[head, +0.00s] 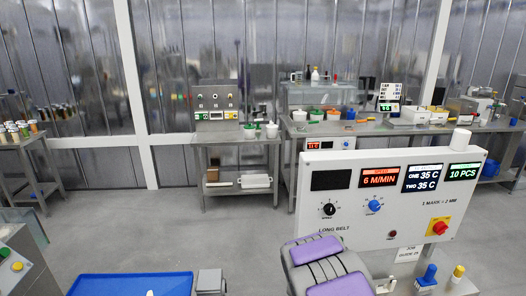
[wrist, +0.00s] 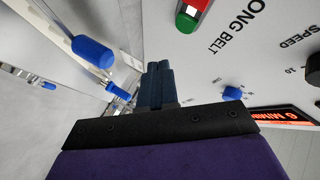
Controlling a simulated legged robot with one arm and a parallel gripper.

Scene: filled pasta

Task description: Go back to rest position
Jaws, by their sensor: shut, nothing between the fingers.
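My gripper (wrist: 160,68) shows in the wrist view with its dark blue fingers together and nothing between them. It points towards a white control panel (wrist: 215,65), which appears tilted there. In the head view, the purple and grey links of my arm are at the bottom, in front of this same panel (head: 335,215). The fingers are not clearly visible in the head view. The panel reads LONG BELT and carries lit displays, a black knob (head: 328,209), a blue knob (head: 374,205) and a red switch on a yellow plate (head: 439,227).
Blue-capped posts (wrist: 93,51) stand left of the fingers in the wrist view. A blue tray (head: 130,285) lies at the bottom left of the head view. Work tables (head: 240,137) with equipment line the back. Grey floor (head: 130,225) is open at the middle left.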

